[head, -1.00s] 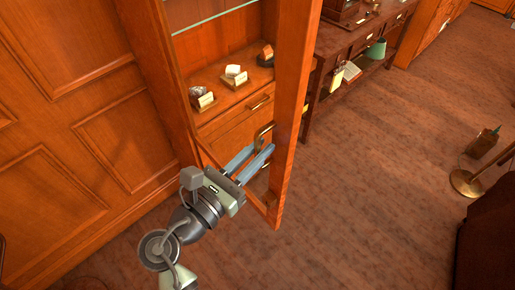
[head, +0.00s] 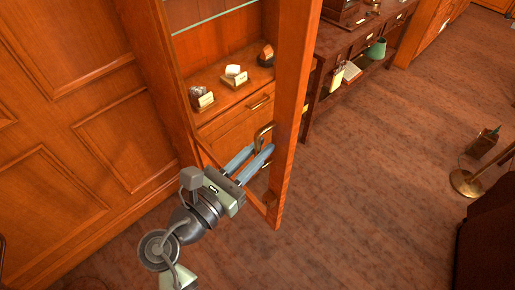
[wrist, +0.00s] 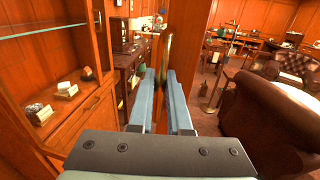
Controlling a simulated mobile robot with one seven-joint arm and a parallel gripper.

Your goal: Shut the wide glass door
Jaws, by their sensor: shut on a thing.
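The wide glass door (head: 291,110) stands open at the display cabinet, its wooden frame swung out toward the room. A curved brass handle (head: 264,133) is on the door's frame. My gripper (head: 257,158) reaches from the lower left, and its two blue-grey fingers are shut on the handle. In the wrist view the handle (wrist: 166,58) rises upright between the fingers (wrist: 163,88). The fingertips hide its lower part. The cabinet (head: 222,62) is open behind the door, with a glass shelf and labelled specimens inside.
A side table (head: 325,72) with drawers and a green lampshade stands beyond the door. A brass stand base (head: 466,183) and a dark brown armchair (wrist: 265,110) are to the right. The floor (head: 370,190) between is clear.

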